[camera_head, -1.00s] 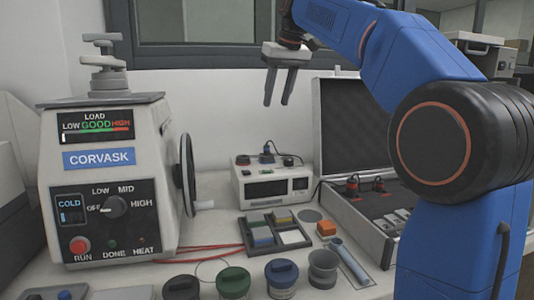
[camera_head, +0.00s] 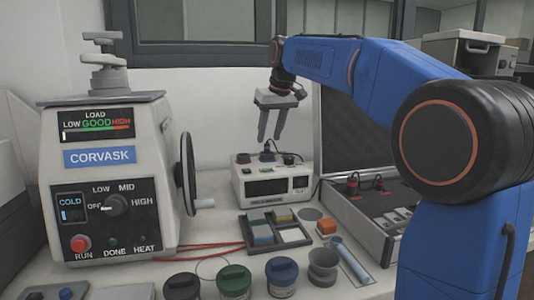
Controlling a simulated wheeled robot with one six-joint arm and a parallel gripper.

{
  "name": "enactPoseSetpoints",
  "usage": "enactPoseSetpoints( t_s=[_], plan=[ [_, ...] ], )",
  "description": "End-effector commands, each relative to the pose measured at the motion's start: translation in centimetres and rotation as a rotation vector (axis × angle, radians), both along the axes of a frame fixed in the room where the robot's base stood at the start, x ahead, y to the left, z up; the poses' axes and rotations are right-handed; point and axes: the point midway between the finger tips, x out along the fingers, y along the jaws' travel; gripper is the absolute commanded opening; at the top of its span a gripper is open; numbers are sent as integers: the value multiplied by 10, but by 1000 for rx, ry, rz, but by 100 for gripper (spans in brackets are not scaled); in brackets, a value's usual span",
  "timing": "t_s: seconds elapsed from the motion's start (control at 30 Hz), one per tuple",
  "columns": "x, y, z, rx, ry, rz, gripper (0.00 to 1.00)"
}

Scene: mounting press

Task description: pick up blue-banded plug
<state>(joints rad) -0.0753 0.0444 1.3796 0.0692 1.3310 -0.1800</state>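The blue-banded plug (camera_head: 267,154) is small and dark with a blue part, and stands upright on top of the white device (camera_head: 272,190) at the back of the bench. A dark cable runs from it. My gripper (camera_head: 271,139) hangs above the device, fingers pointing down. Its fingers are apart with nothing between them. The fingertips appear just above the plug in the picture; I cannot tell the exact gap in depth.
The open case (camera_head: 370,228) with two red-banded plugs (camera_head: 352,180) stands to the right. The Corvask press (camera_head: 112,180) with its handwheel stands at the left. A sectioned tray (camera_head: 290,241) and several lidded jars (camera_head: 233,281) sit in front of the device.

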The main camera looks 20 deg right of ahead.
Motion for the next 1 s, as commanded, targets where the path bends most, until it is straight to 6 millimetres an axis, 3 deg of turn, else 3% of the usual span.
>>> enactPoseSetpoints(
  t_s=[0.23, 0.53, 0.57, 0.7, 1.0],
  plan=[
    [8, 2, -29, 0, 1, 0, 38],
    [10, 3, -33, 0, 0, 0, 38],
    [10, 3, -33, 0, 0, 0, 36],
    [10, 3, -33, 0, 0, 0, 3],
    [10, 3, -33, 0, 0, 0, 0]
  ],
)
